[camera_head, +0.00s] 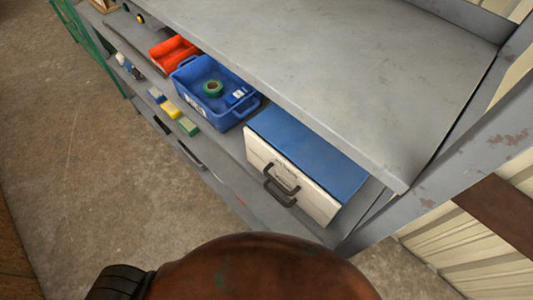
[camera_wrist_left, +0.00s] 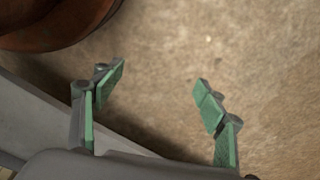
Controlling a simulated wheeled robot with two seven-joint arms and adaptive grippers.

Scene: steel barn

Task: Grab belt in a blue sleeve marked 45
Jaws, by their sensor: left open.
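Three small sleeved packs lie in a row near the front edge of the shelf in the head view: a blue pack (camera_head: 156,95), a yellow pack (camera_head: 171,110) and a green pack (camera_head: 188,127). The blue one is at the far left of the row. Any number on them is too small to read. My left gripper (camera_wrist_left: 157,88) shows only in its wrist view, open and empty, with bare concrete floor beyond its green-padded fingers. My right gripper is in neither view.
A blue bin (camera_head: 194,107) holding a green roll (camera_head: 213,88) stands behind the packs, beside an orange bin (camera_head: 163,53). A white drawer box with a blue top (camera_head: 310,150) stands to the right. The upper grey shelf board (camera_head: 330,60) overhangs them.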

